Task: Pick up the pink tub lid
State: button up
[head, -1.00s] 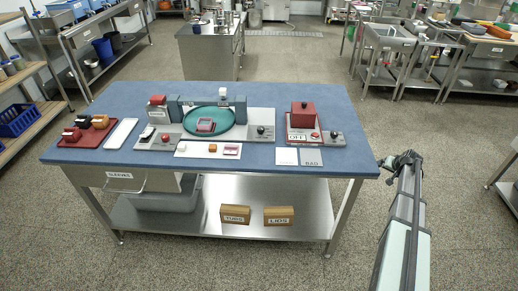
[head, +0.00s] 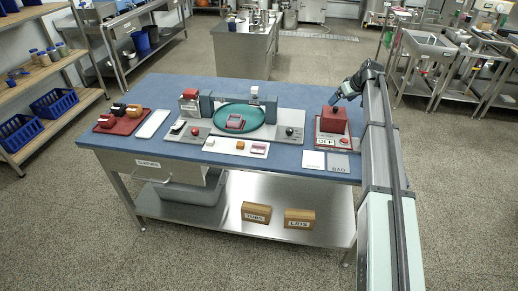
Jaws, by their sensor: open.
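A small pink piece (head: 258,148), which looks like the pink tub lid, lies at the right end of a white strip (head: 224,149) near the table's front edge. A white piece (head: 210,142) and an orange piece (head: 240,145) sit left of it on the strip. A pink square tub (head: 235,122) sits on the teal round plate (head: 256,120) behind the strip. My gripper (head: 336,99) is open, high at the right, by the red block, well away from the pink piece. Its fingers are small and dark here.
The red block (head: 334,120) stands on a panel with an OFF sign at the right. Grey posts with a bar (head: 207,104) span the teal plate. A dark red tray (head: 120,122) with several small blocks and a white tray (head: 153,123) lie left. White and grey BAD squares (head: 338,162) lie front right.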

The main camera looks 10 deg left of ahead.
jog(key=s+a+r+n+g, duration=0.1)
jog(key=a+r+n, duration=0.1)
jog(key=a, duration=0.5)
jog(key=s+a+r+n, duration=0.2)
jog(key=a+r, duration=0.1)
jog(key=a, duration=0.4)
jog(key=n+g+h, duration=0.4)
jog(key=n, duration=0.3)
send_over(259, 145)
notch_tip(259, 145, down, 4)
notch_tip(259, 145, down, 13)
jog(key=shift+s+d+f, duration=0.1)
jog(key=shift+f, duration=0.1)
jog(key=c, duration=1.1)
